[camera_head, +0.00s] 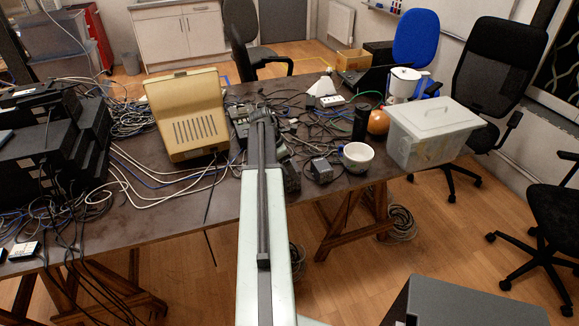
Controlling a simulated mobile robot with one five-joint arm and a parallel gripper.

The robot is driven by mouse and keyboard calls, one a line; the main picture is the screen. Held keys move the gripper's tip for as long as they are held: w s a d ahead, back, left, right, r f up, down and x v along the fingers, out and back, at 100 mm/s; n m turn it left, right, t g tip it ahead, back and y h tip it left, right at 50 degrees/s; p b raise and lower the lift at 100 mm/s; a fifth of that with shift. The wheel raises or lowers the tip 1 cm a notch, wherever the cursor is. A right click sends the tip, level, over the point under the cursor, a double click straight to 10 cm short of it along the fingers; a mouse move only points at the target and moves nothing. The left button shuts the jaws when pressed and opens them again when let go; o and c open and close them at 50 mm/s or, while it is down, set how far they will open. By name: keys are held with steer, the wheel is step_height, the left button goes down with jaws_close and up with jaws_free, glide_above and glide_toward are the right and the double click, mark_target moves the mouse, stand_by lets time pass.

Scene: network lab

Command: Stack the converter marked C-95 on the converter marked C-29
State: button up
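My arm reaches from the bottom middle over the table. My gripper (289,172) seems to be the dark shape at the arm's far end, partly hidden behind the arm; its fingers cannot be made out. A small dark grey box (321,170) stands on the table just right of it. A small box with a white top (332,101) lies further back among cables. Another small white-topped box (23,251) lies at the table's left front edge. These may be converters, but no marking C-95 or C-29 is readable.
A beige terminal (188,120) stands left of my arm, with stacked black devices (40,150) at far left. A white bowl (357,157), an orange ball (378,122) and a lidded plastic box (432,132) stand at right. Cables cover much of the table (150,236).

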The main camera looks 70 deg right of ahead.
steer(key=shift+r, duration=0.1)
steer(key=p+v, duration=1.1)
steer(key=v, duration=0.1)
steer(key=w+a+f+m+t, duration=0.1)
steer(key=w+a+m+t, duration=0.2)
steer(key=w+a, duration=2.2)
steer(key=w+a+m+y, duration=0.2)
steer(key=a+m, duration=0.3)
steer(key=a, duration=3.4)
steer(key=shift+w+a+f+y, duration=0.2)
steer(key=shift+a+f+y, duration=0.1)
steer(key=shift+f+y, duration=0.1)
